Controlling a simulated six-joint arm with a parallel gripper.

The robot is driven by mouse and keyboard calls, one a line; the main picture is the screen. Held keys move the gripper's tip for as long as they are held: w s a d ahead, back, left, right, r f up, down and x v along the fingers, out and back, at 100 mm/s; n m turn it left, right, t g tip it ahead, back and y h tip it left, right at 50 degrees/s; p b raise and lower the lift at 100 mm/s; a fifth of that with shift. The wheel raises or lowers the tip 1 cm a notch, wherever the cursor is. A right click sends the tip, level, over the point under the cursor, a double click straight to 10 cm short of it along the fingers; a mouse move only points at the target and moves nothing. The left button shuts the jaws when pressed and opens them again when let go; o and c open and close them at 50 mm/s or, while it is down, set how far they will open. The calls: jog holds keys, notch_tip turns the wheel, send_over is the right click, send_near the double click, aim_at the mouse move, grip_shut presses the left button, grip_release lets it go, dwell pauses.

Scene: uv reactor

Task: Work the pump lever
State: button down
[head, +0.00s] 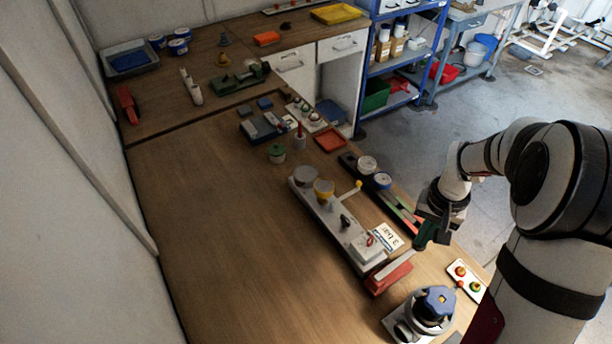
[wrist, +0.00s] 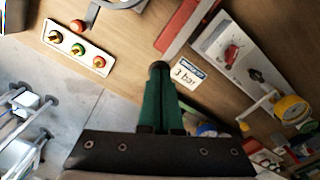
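The pump is a red block (head: 390,281) on the table's right part, with a flat grey lever (head: 396,264) running up and right from it. The lever (wrist: 180,42) also shows in the wrist view beside the red block (wrist: 177,22). My gripper (head: 421,244) is at the lever's free end. In the wrist view its green fingers (wrist: 160,72) are close together around a dark round grip at that end. The fingers hide most of the grip. A "3 bar" card (head: 387,236) lies beside the pump.
A long white plate (head: 335,222) with a yellow-handled valve stands left of my gripper. A blue-topped device (head: 435,303) and a button panel (head: 466,280) are close by in front. The table's left part is clear.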

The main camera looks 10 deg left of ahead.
jog(key=shift+s+f, duration=0.1)
jog(key=shift+f, duration=1.35)
jog(key=shift+r, duration=2.4)
jog(key=shift+f, duration=2.4)
jog(key=shift+r, duration=2.4)
